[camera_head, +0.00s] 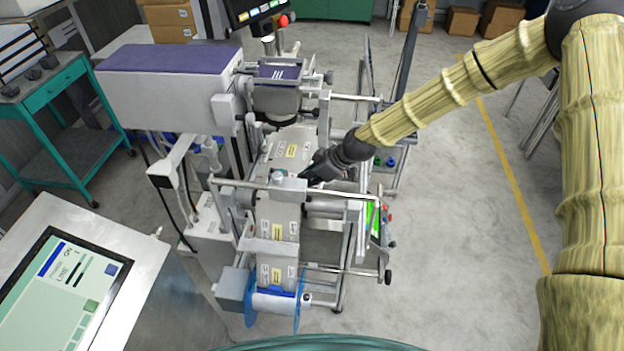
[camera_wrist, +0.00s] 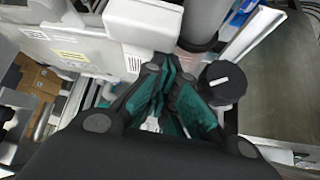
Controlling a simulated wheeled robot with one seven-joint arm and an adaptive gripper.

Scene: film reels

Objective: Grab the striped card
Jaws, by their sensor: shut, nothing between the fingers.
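My gripper (camera_head: 312,174) reaches in from the right over the label machine (camera_head: 168,92). It is near the web of printed labels (camera_head: 292,150), beside a grey block on the machine's crossbar. In the wrist view my gripper (camera_wrist: 164,68) has its teal-lined fingertips together with nothing held. A small label with dark stripes (camera_wrist: 134,64) shows on a white block just left of the fingertips. I cannot tell whether this is the striped card. No separate striped card is clear in the head view.
A black knob (camera_wrist: 222,82) is close to the right of the fingers. Rollers and bars surround my gripper. A control panel (camera_head: 70,290) stands at the lower left and a teal cart (camera_head: 55,85) at the left. The floor to the right is mostly clear.

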